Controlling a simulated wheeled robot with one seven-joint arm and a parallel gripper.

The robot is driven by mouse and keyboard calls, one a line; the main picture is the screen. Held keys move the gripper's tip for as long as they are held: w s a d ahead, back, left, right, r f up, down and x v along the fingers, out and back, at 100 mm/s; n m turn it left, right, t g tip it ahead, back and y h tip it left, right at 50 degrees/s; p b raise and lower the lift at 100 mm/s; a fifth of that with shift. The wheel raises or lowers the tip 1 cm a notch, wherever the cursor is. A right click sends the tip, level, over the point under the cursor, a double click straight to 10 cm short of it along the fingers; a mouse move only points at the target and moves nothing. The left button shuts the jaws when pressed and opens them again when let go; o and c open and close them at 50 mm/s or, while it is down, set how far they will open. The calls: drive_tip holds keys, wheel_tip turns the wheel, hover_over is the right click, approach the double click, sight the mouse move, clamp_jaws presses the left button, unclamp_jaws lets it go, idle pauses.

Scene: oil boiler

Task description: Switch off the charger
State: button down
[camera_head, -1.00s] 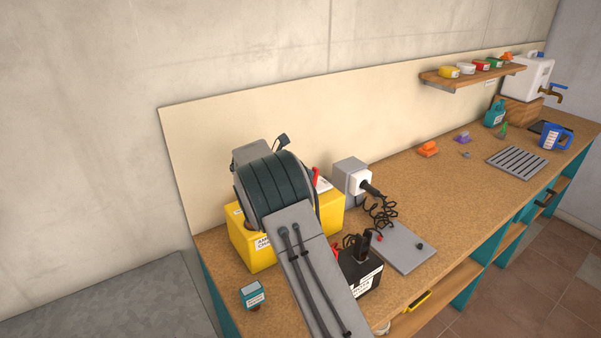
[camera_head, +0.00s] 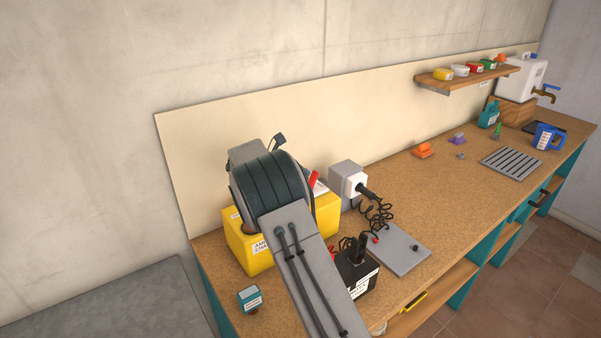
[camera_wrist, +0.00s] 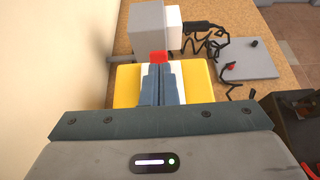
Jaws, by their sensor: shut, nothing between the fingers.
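The charger is a yellow box (camera_head: 250,252) on the workbench, with a white label on its front; my arm hides much of it. A red switch (camera_head: 315,178) stands up from it, beside my arm. In the wrist view, the yellow charger (camera_wrist: 207,80) lies below my gripper (camera_wrist: 160,70), with a white panel on top. My gripper is shut and empty, its two fingers together over the panel. The red switch (camera_wrist: 158,57) shows right at the fingertips; I cannot tell whether they touch it. The head view hides the fingers behind my arm.
A grey box with a white socket (camera_head: 350,182) and black plug stands right of the charger. A coiled black cord runs by a grey plate (camera_head: 405,250). A black battery (camera_head: 358,272) stands in front. The back panel (camera_head: 260,115) is close behind.

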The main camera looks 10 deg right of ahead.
drive_tip(key=s+a+r, duration=0.2)
drive_tip(key=a+r, duration=0.4)
drive_tip(key=r, duration=0.5)
drive_tip(key=shift+s+a, duration=0.25)
drive_tip(key=shift+s, duration=0.1)
drive_tip(key=shift+r, duration=0.1)
